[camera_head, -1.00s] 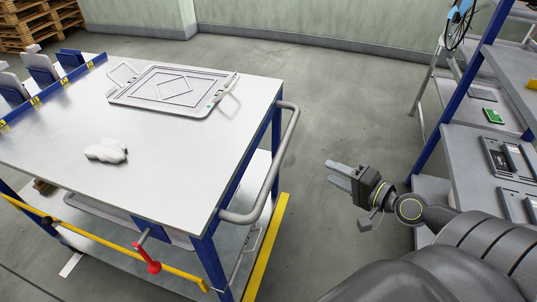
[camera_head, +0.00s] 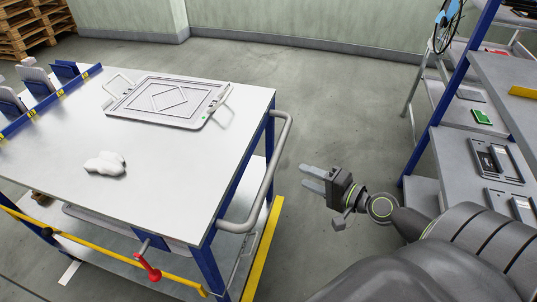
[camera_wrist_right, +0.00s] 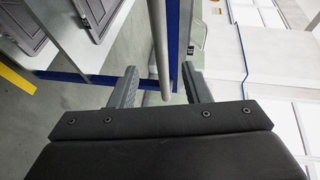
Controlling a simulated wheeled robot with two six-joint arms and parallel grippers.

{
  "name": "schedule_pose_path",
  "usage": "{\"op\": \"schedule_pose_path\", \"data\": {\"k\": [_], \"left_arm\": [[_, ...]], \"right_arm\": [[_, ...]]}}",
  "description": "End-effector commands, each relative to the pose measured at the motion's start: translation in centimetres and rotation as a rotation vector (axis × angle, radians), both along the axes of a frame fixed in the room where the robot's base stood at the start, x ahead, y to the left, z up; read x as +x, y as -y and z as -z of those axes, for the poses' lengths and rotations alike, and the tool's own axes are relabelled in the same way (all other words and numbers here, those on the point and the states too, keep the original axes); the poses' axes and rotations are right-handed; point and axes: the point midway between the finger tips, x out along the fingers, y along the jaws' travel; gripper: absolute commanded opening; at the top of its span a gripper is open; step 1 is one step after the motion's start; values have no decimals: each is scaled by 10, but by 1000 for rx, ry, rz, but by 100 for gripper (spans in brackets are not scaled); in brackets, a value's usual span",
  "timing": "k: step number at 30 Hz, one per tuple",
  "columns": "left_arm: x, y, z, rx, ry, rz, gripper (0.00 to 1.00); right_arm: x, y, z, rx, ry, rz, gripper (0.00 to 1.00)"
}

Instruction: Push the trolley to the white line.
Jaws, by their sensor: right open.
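The trolley (camera_head: 190,170) has a white top, a blue frame and a grey tube handle (camera_head: 277,160) on its right side. A red lever (camera_head: 148,268) hangs at its near side. My right gripper (camera_head: 306,177) is open and empty, just right of the handle with a small gap in the picture. In the right wrist view a grey bar (camera_wrist_right: 158,45), apparently the handle, appears between the open fingers (camera_wrist_right: 160,88). My left gripper is out of view.
A framed panel (camera_head: 167,102) with two handles and a white lump (camera_head: 105,163) lie on the trolley top. A grey shelf rack with a blue post (camera_head: 432,130) stands at the right. The floor behind the trolley is clear up to the green wall (camera_head: 300,20).

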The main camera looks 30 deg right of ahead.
Motion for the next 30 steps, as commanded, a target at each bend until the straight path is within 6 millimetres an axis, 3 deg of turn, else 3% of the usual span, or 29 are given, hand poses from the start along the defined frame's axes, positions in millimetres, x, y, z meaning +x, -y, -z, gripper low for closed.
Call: {"op": "schedule_pose_path", "data": {"k": [5,18,24,30], "left_arm": [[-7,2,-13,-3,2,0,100],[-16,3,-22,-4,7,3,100],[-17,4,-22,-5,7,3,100],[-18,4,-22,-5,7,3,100]], "right_arm": [[27,-9,-1,6,3,2,43],[104,-33,17,4,3,1,43],[126,-40,23,0,2,1,43],[133,-42,25,0,1,0,43]]}}
